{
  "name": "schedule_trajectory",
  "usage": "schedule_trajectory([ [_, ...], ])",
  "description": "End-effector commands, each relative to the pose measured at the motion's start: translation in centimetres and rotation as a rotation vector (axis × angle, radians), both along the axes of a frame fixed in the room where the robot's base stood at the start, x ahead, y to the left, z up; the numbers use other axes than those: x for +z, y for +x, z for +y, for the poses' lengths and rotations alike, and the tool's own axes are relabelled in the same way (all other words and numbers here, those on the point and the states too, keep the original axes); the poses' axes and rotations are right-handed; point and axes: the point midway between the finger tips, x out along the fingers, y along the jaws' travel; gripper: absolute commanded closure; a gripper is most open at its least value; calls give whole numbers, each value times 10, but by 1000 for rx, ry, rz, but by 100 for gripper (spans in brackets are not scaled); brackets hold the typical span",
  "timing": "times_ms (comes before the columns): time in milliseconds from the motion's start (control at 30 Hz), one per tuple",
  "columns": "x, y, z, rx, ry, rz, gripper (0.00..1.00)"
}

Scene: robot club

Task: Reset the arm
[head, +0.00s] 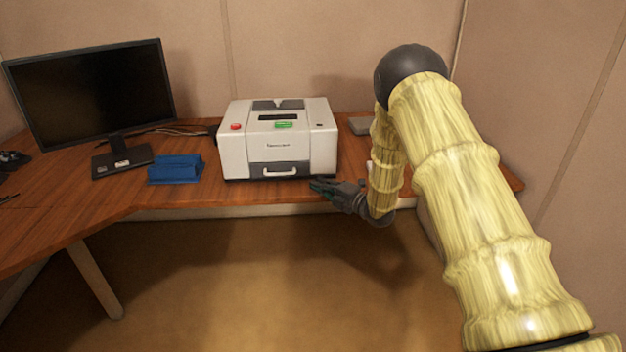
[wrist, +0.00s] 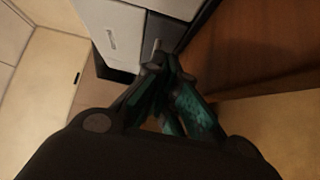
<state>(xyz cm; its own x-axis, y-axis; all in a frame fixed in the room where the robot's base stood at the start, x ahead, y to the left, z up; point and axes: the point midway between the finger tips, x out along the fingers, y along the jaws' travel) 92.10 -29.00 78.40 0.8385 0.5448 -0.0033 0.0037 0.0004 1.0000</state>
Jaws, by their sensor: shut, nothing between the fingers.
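My arm (head: 470,190) with yellow wood-like sleeves reaches in from the right side of the head view and bends down at a dark elbow. My gripper (head: 318,187) is shut and empty near the desk's front edge, just in front of the white machine's lower right corner. In the wrist view, the fingertips of my gripper (wrist: 163,60) come together with nothing between them. The white machine (head: 235,150) has a drawer with a handle (head: 279,172), a red button and a green-lit part on top. I cannot tell whether the gripper touches the machine.
A wooden desk (head: 110,203) carries a black monitor (head: 95,95) at left and a blue box (head: 175,169) left of the machine. A small grey object (head: 360,125) lies behind my forearm. A wall (head: 560,120) stands close on the right. Open floor (head: 240,280) lies before the desk.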

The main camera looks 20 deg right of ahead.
Motion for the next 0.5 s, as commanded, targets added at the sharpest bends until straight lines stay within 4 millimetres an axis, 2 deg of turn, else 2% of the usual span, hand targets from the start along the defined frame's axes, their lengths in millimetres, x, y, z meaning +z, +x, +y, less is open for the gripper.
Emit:
schedule_trajectory([
  [200,-1,-33,-22,-4,0,1,100],
  [500,-1,-52,-34,-1,0,2,100],
])
